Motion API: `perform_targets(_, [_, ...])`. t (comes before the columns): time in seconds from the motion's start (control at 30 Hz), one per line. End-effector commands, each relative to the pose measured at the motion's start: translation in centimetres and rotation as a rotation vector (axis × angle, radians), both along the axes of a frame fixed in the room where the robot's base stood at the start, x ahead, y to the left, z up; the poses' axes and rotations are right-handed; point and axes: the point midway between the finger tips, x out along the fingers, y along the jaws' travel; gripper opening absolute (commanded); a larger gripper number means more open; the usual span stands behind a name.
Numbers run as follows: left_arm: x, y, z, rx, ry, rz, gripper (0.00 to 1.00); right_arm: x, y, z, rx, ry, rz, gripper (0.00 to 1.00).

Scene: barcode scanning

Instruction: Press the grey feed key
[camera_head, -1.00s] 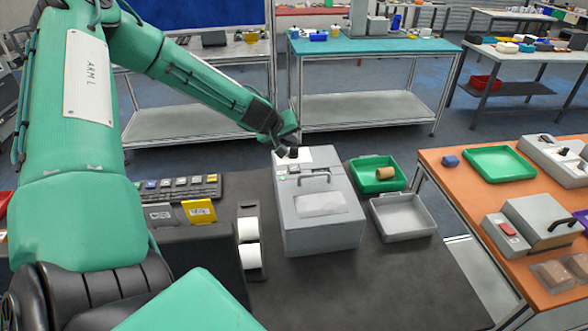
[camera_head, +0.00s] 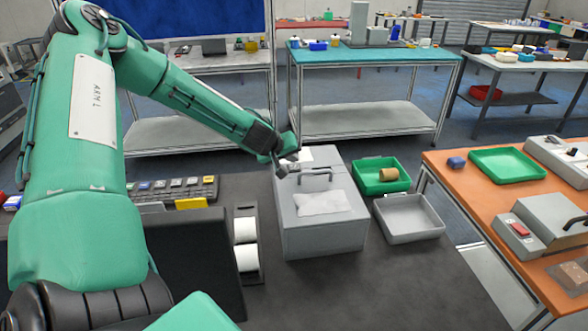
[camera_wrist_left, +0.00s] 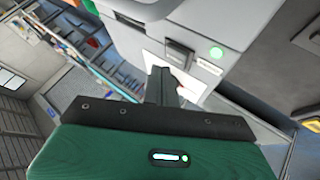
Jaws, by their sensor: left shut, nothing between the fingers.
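The grey printer box (camera_head: 325,226) stands on the dark table in the head view, with a handle on its lid. My left gripper (camera_head: 282,172) is at its far left corner, shut and empty. The left wrist view shows its dark fingers (camera_wrist_left: 162,84) pointing at the printer's face, close to a dark grey raised block (camera_wrist_left: 180,56) that looks like the grey feed key. A round green button or light (camera_wrist_left: 217,53) is beside it. I cannot tell whether the fingertips touch the key. In the head view the gripper hides that corner. My right gripper is out of view.
White label rolls (camera_head: 246,244) and a keyboard (camera_head: 176,188) are left of the printer. A green tray (camera_head: 367,165) with a brown roll and an empty grey tray (camera_head: 411,228) are to its right. An orange table (camera_head: 450,180) stands further right.

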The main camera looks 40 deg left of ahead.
Motion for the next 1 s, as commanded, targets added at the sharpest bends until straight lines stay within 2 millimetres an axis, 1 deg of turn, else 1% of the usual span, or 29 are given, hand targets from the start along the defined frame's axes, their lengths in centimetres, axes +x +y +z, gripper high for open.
perform_targets(0.43, [0.0,-0.01,0.02,0.0,0.0,0.0,0.0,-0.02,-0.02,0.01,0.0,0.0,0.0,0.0])
perform_targets(0.8, [0.0,-0.01,0.02,0.0,0.0,0.0,0.0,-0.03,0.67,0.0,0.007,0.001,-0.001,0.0])
perform_targets(1.0, [0.0,-0.01,0.02,0.0,0.0,0.0,0.0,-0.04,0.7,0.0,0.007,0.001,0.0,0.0])
